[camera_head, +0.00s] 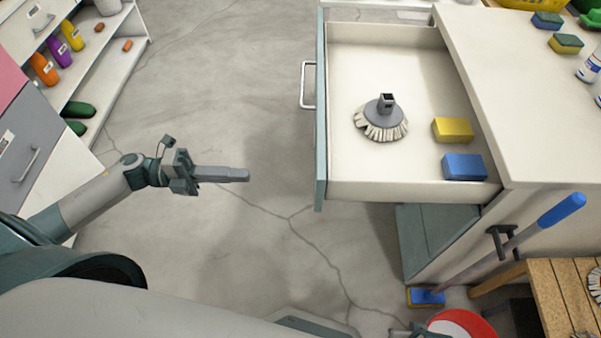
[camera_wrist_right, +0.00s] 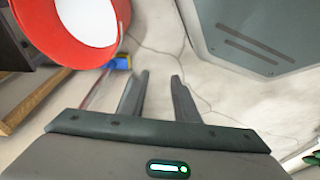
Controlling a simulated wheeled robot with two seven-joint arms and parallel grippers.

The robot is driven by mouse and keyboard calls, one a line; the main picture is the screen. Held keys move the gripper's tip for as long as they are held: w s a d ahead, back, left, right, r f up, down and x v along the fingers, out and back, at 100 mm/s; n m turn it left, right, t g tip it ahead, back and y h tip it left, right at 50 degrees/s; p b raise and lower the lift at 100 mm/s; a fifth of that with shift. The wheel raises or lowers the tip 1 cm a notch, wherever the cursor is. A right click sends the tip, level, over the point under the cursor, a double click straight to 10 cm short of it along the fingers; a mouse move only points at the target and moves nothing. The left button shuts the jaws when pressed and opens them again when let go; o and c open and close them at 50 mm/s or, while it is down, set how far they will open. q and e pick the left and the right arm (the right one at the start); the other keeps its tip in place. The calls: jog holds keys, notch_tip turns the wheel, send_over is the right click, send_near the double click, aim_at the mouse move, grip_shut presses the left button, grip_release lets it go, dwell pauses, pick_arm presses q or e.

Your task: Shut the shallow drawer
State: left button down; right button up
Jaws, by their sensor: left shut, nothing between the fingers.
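The shallow drawer (camera_head: 400,193) is pulled out to the left from the white cabinet (camera_head: 510,90). Its teal front (camera_head: 321,130) carries a metal handle (camera_head: 306,86) on the left side. Inside the drawer lie a round scrub brush (camera_head: 382,120), a yellow sponge (camera_head: 452,130) and a blue sponge (camera_head: 464,167). My left gripper (camera_head: 246,175) is shut and empty, to the left of the drawer front and apart from it. In the right wrist view my right gripper (camera_wrist_right: 160,76) has its fingers apart with nothing between them, above the floor near a red bucket.
The red bucket (camera_wrist_right: 68,48) also shows in the head view (camera_head: 462,322). A blue-handled mop (camera_head: 520,233) leans by the cabinet beside a wooden stool (camera_head: 560,290). Shelving with bottles (camera_head: 72,36) and a grey drawer (camera_head: 30,150) stand at left. Cracked concrete floor between is clear.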

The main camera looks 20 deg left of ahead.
pick_arm(q)
jog(key=shift+d, duration=0.1)
